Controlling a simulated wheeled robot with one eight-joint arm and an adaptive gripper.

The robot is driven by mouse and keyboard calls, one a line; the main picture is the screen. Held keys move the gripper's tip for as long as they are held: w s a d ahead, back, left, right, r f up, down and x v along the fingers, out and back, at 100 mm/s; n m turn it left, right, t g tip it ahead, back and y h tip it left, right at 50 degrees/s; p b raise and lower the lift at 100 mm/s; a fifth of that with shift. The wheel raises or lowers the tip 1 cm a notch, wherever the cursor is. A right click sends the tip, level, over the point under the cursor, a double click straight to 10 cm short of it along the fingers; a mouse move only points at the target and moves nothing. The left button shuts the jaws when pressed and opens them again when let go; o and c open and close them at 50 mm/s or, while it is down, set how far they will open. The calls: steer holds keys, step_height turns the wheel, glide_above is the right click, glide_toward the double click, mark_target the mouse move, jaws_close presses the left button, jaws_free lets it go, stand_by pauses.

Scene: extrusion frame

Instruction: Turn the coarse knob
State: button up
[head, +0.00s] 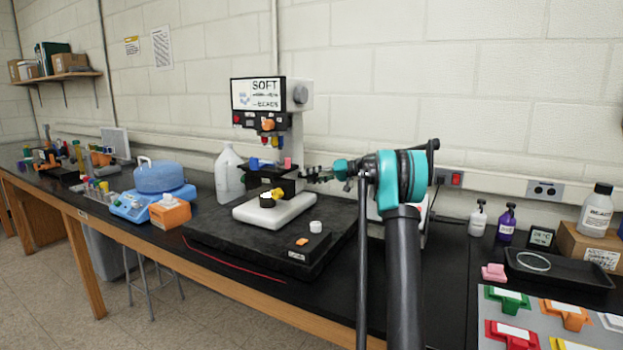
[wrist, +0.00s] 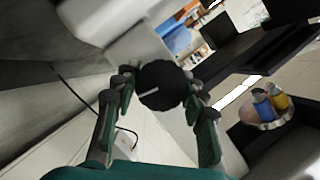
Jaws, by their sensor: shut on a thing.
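The coarse knob is a round black knob with a white line on its face, in the middle of the wrist view (wrist: 162,85). The line runs slanted. My gripper (wrist: 160,92) has a finger on either side of the knob and is shut on it. In the head view my gripper (head: 312,175) reaches in from the right to the side of the white microscope-like instrument (head: 300,96). The knob cannot be made out there, as the gripper and the stage area crowd it.
The instrument stands on a dark slab (head: 215,237) on the black bench. A white jug (head: 229,176) and a blue device (head: 162,177) are to its left. At right are bottles (head: 478,219), a black tray (head: 560,268) and several coloured blocks.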

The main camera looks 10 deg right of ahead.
steer(key=shift+m, duration=0.4)
steer(key=o, duration=1.2)
steer(key=shift+d, duration=0.1)
steer(key=shift+c, duration=0.2)
steer(key=shift+n, duration=0.3)
